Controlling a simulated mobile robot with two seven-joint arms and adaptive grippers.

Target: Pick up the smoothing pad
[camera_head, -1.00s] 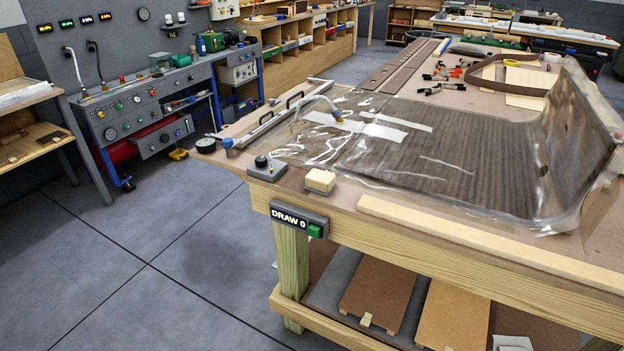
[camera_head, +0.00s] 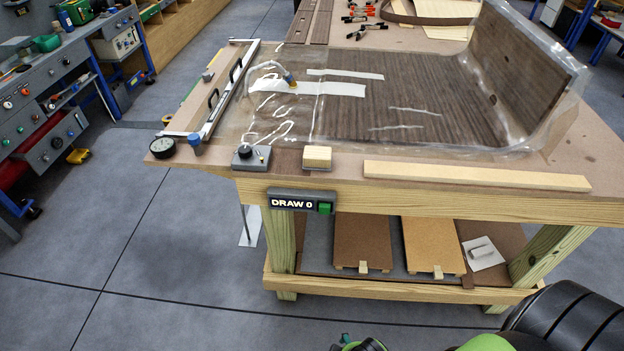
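A small cream block with a darker underside (camera_head: 317,157), which looks like the smoothing pad, lies on the near edge of the veneering table (camera_head: 600,160). It sits right of a grey box with a black knob (camera_head: 251,157) and above the DRAW 0 panel. A pale square plate with a handle (camera_head: 483,252) lies on the lower shelf at the right; I cannot tell if it is a pad too. Nothing touches either one. Dark and green parts of my own body show at the bottom right. Neither gripper can be made out.
A clear bag (camera_head: 455,150) over dark veneer and a curved form covers much of the tabletop. A long pale strip (camera_head: 475,176) lies along the near edge. A gauge (camera_head: 162,147) stands at the left corner. The DRAW 0 panel (camera_head: 300,200) juts from the front. Floor before the table is clear.

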